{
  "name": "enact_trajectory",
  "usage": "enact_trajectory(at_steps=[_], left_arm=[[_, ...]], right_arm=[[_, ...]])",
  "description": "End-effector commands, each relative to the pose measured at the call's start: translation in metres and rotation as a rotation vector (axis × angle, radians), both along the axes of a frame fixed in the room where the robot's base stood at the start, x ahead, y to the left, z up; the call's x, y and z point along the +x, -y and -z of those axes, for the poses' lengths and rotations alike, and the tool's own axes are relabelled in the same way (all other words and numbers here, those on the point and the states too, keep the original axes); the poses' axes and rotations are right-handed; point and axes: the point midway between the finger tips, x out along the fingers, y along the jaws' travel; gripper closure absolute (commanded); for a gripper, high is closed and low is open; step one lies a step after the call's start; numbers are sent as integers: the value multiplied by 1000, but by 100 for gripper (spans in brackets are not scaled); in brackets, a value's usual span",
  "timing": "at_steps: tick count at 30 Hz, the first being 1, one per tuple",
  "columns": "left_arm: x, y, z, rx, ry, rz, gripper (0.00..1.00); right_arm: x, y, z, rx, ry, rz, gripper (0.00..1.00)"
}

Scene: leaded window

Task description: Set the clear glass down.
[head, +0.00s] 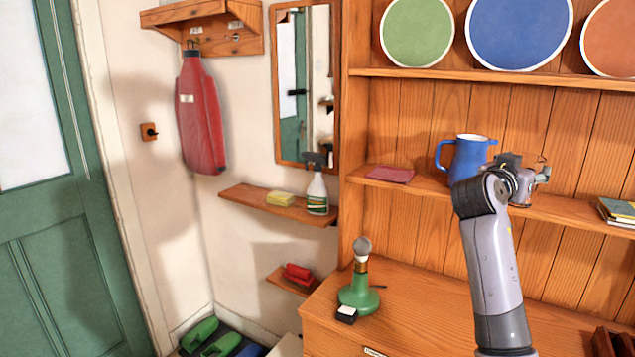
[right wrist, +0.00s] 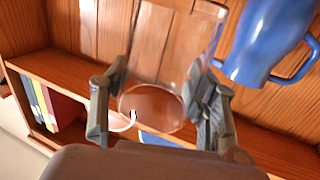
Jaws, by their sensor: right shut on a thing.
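The clear glass (right wrist: 160,62) is between the fingers of my right gripper (right wrist: 155,82) in the right wrist view, which appears turned over. The fingers press on its two sides and its round end faces the camera. In the head view my right gripper (head: 530,178) is in front of the middle hutch shelf (head: 560,209), right of the blue jug (head: 468,158); the glass is hardly visible there. I cannot tell whether the glass touches the shelf. My left gripper is not in view.
The blue jug also shows close beside the glass in the right wrist view (right wrist: 262,42). A red cloth (head: 390,174) lies left of the jug. Books (head: 616,211) lie at the shelf's right. A green lamp base (head: 358,297) stands on the counter below. Plates stand above.

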Motion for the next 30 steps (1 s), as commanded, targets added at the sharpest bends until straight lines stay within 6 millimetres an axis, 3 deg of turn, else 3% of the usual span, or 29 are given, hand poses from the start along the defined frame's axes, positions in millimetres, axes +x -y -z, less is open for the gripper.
enact_trajectory(at_steps=[8, 14, 21, 30], left_arm=[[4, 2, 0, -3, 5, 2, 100], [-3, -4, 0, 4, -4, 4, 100], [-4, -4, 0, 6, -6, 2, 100], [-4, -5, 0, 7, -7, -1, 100]], right_arm=[[-2, -28, 62, 0, 0, -114, 80], [-21, -63, 132, 3, -3, -254, 80], [-65, -112, 206, 3, -1, -442, 80], [-148, -171, 268, 5, 1, -666, 80]])
